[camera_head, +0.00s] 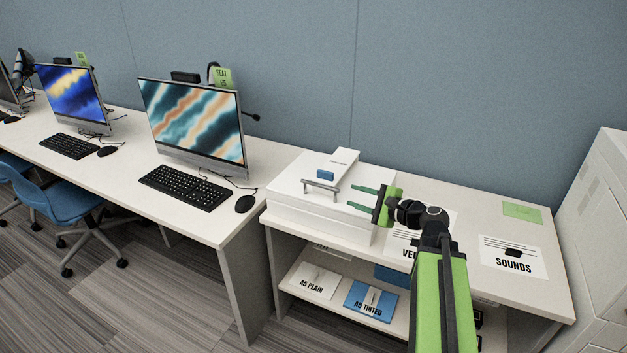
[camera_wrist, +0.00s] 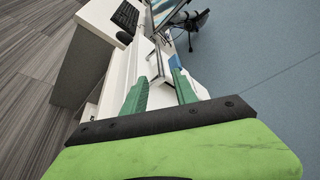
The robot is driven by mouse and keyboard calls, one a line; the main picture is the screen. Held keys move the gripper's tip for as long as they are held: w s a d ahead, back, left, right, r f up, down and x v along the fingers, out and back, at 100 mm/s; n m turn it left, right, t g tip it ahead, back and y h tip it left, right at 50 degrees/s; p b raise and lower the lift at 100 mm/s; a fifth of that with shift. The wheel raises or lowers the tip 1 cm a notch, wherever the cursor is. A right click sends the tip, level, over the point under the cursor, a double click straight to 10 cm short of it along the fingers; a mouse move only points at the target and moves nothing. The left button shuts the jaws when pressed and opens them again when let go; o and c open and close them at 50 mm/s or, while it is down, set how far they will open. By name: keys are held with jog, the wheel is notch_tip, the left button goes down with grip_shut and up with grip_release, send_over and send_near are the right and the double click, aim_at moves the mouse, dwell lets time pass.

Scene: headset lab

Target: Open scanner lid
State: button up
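The white scanner (camera_head: 318,216) stands on the left end of the white side table, its lid (camera_head: 345,190) down. A grey bar handle (camera_head: 321,189) runs along the lid's front part. A blue block (camera_head: 325,174) and a white panel lie behind the handle. My gripper (camera_head: 361,197) is over the lid's right side, fingers pointing left toward the handle. The two green fingers are apart with nothing between them. In the wrist view, my gripper (camera_wrist: 162,82) is also open, and the handle (camera_wrist: 159,62) lies ahead of the fingertips, apart from them.
A desk with a monitor (camera_head: 193,121), keyboard (camera_head: 184,187) and mouse (camera_head: 245,204) stands to the left. A SOUNDS sheet (camera_head: 513,257) and a green note (camera_head: 522,212) lie on the side table's right. A shelf below holds paper packs. A white cabinet (camera_head: 605,240) stands far right.

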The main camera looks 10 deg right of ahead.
aim_at(319, 186)
jog(key=b+x, duration=0.3)
jog(key=x, duration=1.4)
jog(key=shift+f, duration=0.15)
grip_shut()
jog(key=shift+s+a+b, duration=0.1)
jog(key=shift+b, duration=0.2)
